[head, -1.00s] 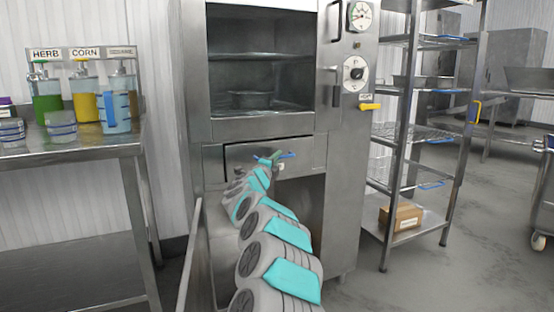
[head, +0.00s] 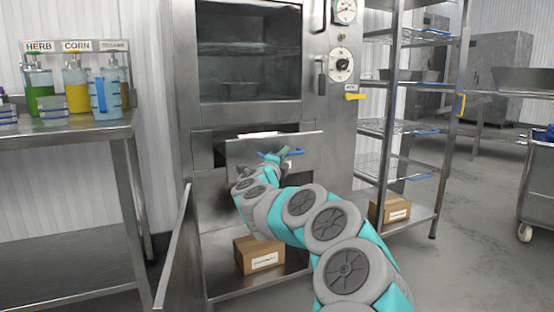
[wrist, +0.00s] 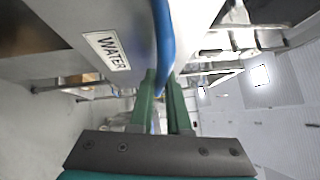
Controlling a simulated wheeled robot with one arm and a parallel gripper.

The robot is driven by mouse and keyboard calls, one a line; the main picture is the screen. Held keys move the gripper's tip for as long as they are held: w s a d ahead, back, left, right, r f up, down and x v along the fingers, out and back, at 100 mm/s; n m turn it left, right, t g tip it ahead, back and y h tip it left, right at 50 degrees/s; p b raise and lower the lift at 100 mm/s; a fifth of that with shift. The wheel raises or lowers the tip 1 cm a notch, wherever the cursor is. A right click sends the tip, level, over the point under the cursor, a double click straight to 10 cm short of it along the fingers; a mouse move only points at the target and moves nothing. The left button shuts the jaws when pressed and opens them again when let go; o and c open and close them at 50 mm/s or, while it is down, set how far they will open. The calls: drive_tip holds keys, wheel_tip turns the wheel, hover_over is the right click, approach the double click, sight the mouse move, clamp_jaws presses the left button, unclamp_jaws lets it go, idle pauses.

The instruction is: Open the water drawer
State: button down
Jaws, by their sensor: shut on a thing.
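The water drawer (head: 240,153) is in the steel cabinet, below the oven-like chamber. Its front panel stands out from the cabinet, with a dark gap and a pale strip above it, so it is partly open. In the wrist view the drawer front (wrist: 125,30) bears a WATER label (wrist: 107,52), turned sideways. The blue handle (wrist: 163,35) runs between the green fingers of my gripper (wrist: 161,82), which is shut on it. In the head view my gripper (head: 279,154) is at the drawer front, and my arm hides part of the panel.
An open lower door (head: 172,255) stands out at the left of the cabinet. A cardboard box (head: 258,256) sits in the lower compartment. A steel table (head: 75,130) with bottles and tubs is at left. A wire shelf rack (head: 410,130) stands at right, with open floor beyond.

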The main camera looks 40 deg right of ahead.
drive_tip(key=s+a+b, duration=0.3)
drive_tip(key=s, duration=0.9)
drive_tip(key=shift+s+b, duration=0.35)
drive_tip(key=c, duration=0.9)
unclamp_jaws()
drive_tip(key=v, duration=0.7)
drive_tip(key=shift+s+a+f, duration=0.1)
drive_tip(key=shift+s+a, duration=0.15)
drive_tip(key=shift+a, duration=0.05)
